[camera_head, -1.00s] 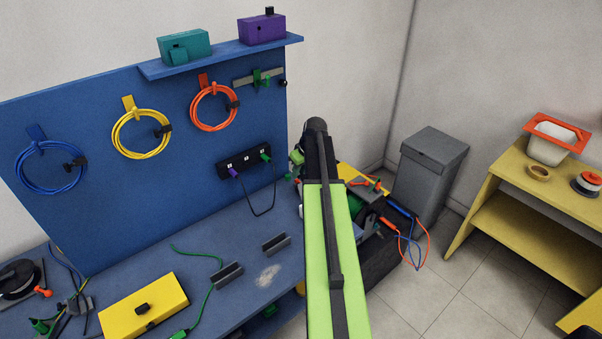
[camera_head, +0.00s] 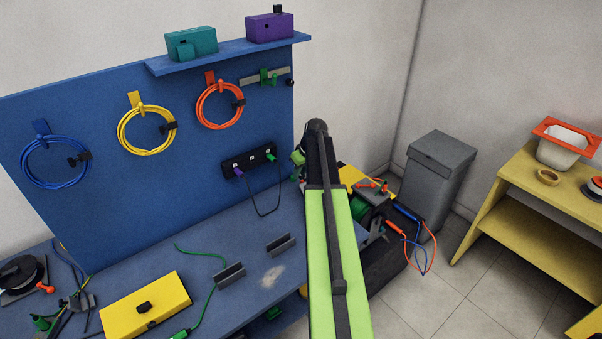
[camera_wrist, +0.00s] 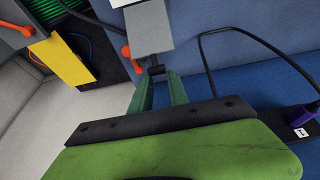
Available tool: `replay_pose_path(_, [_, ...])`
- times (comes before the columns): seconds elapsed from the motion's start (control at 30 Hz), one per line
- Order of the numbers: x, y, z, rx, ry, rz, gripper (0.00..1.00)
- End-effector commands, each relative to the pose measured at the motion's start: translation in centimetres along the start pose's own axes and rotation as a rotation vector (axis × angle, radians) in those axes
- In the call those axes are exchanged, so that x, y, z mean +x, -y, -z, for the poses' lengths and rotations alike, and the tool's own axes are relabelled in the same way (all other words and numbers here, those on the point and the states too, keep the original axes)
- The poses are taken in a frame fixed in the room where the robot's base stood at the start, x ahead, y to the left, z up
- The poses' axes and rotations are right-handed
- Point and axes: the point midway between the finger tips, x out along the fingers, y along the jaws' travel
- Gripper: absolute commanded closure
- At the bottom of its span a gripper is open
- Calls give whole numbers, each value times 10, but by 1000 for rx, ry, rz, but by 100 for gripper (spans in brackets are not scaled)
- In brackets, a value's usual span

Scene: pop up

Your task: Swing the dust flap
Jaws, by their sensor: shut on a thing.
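In the wrist view a flat grey plate (camera_wrist: 149,28), which looks like the dust flap, reaches down toward my gripper. A small black piece (camera_wrist: 156,70) sits at its lower end. My gripper (camera_wrist: 163,88) has its green fingers on either side of this black piece and is shut on it. In the head view my lime-green arm covers the fingertips and the flap. The far end of the arm is beside the bench's right end, near the blue board (camera_head: 200,135).
A socket strip (camera_head: 249,160) with purple and green plugs is close by on the board. Right of my arm are a yellow panel (camera_wrist: 65,62), an orange-handled part (camera_wrist: 127,54) and hanging blue and orange leads (camera_head: 420,250). A grey bin (camera_head: 436,170) stands behind.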

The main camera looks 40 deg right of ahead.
Motion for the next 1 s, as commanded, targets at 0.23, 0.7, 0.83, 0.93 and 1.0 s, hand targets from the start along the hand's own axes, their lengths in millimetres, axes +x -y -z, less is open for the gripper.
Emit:
replay_pose_path(0.23, [24, 0, 7, 0, 0, 0, 100])
replay_pose_path(0.7, [30, 0, 10, 0, 1, -1, 100])
replay_pose_path(0.83, [42, -1, 13, 0, 1, -1, 100])
replay_pose_path(0.93, [50, -1, 16, -1, 1, 0, 100])
replay_pose_path(1.0, [55, 0, 18, -1, 1, -1, 100])
